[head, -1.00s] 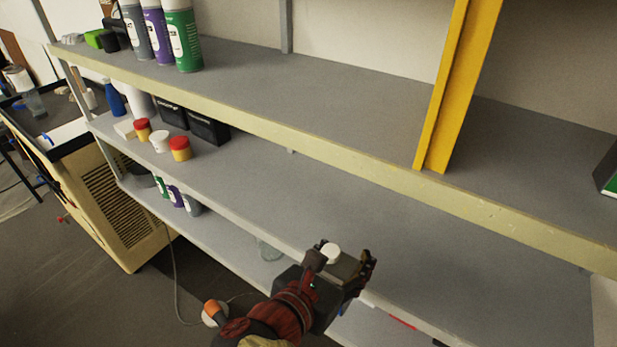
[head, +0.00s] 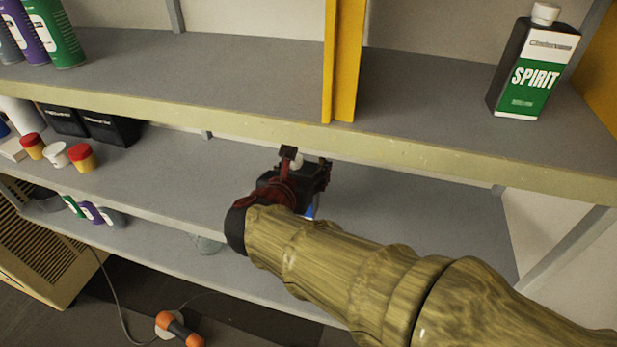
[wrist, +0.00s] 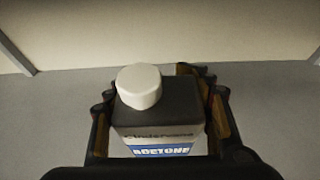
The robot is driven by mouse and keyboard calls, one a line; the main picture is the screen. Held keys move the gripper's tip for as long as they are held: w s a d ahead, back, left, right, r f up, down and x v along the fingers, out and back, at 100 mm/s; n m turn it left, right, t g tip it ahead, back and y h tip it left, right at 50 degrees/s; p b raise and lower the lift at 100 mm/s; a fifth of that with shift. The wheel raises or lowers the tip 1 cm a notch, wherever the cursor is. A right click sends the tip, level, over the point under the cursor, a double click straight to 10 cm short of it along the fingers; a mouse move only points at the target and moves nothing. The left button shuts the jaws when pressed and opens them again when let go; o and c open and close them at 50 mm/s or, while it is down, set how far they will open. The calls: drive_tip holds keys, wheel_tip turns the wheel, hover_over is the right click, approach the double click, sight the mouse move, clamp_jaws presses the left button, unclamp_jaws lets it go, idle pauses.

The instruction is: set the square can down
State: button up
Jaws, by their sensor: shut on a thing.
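The square can (wrist: 162,124) is dark with a white cap and a blue and white "ACETONE" label. It stands upright between the two fingers of my gripper (wrist: 162,112) in the wrist view. In the head view my gripper (head: 305,170) is shut on the can, over the middle shelf (head: 400,215) and below the front edge of the upper shelf. There only the can's white cap (head: 297,161) and a bit of its blue label show; my gripper hides the rest. I cannot tell whether the can's base touches the shelf.
The upper shelf's front edge (head: 230,118) runs close above my gripper. The middle shelf is clear to the right. At its left are black bins (head: 108,128) and small red-lidded jars (head: 81,158). A SPIRIT can (head: 532,65) stands on the upper shelf, right of a yellow upright (head: 343,60).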

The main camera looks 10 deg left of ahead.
drive_tip(key=shift+w, duration=0.5)
drive_tip(key=shift+f+b, duration=0.6)
drive_tip(key=shift+f, duration=1.05)
drive_tip(key=shift+f, duration=0.15)
drive_tip(key=o, duration=1.8)
drive_tip(key=shift+f, duration=0.1)
